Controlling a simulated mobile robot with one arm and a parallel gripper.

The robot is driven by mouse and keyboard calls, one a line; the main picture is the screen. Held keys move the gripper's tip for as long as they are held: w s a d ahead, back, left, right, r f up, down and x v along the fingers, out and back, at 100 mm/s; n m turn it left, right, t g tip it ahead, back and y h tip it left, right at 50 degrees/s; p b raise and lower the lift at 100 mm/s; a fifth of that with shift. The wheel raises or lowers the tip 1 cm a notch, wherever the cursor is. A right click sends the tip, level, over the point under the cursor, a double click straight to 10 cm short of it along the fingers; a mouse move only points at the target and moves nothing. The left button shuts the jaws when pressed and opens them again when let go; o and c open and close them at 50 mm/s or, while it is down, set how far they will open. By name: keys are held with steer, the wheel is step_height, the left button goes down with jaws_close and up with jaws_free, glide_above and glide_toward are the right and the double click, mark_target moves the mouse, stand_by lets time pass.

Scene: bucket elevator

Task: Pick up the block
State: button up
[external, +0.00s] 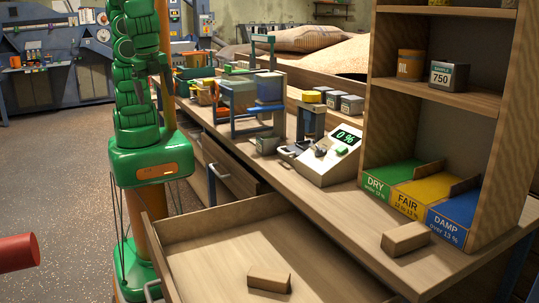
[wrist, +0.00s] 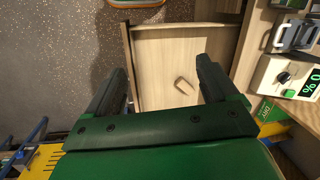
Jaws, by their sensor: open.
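A small wooden block (external: 269,279) lies on the floor of the open drawer (external: 215,217) in the external view. It also shows in the wrist view (wrist: 184,86), lying tilted between my fingers as seen from above. A second, similar wooden block (external: 405,238) lies on the bench top in front of the shelf. My gripper (wrist: 163,75) is open and empty, with its two dark green fingers spread. It is above the drawer and apart from the block. In the external view my green arm stands at the left, and I cannot make out the fingertips clearly.
The wooden bench (external: 330,203) carries a white meter (external: 330,157) reading 0 %. A shelf unit with DRY, FAIR and DAMP bins (external: 450,215) stands at the right. A red cylinder (external: 17,252) juts in at the lower left. The drawer floor around the block is clear.

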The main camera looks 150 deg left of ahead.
steer(key=w+a+f+n+t+y, duration=0.15)
steer(key=w+a, duration=0.45)
steer(key=w, duration=0.6)
steer(key=w+a+f+n+y, duration=0.25)
steer(key=w+a, duration=0.25)
steer(key=w, duration=0.8)
steer(key=w+a+f+n+t+y, duration=0.1)
steer(key=w+a+n, duration=0.35)
steer(key=w, duration=0.75)
steer(key=n+t+y, duration=0.1)
steer(key=n+y, duration=0.4)
glide_toward(407, 231)
steer(key=shift+d, duration=0.45)
steer(key=shift+w+a+f+n+y, duration=0.2)
steer(key=shift+a+f+n+y, duration=0.05)
steer(key=shift+a+y, duration=0.05)
steer(key=shift+a+f, duration=0.4)
steer(key=shift+a, duration=0.1)
steer(key=shift+x, duration=1.15)
steer(key=x, duration=0.2)
steer(key=shift+s+a+f, duration=0.1)
steer(key=shift+a+f, duration=0.1)
steer(key=shift+a, duration=0.15)
steer(key=shift+x, duration=0.75)
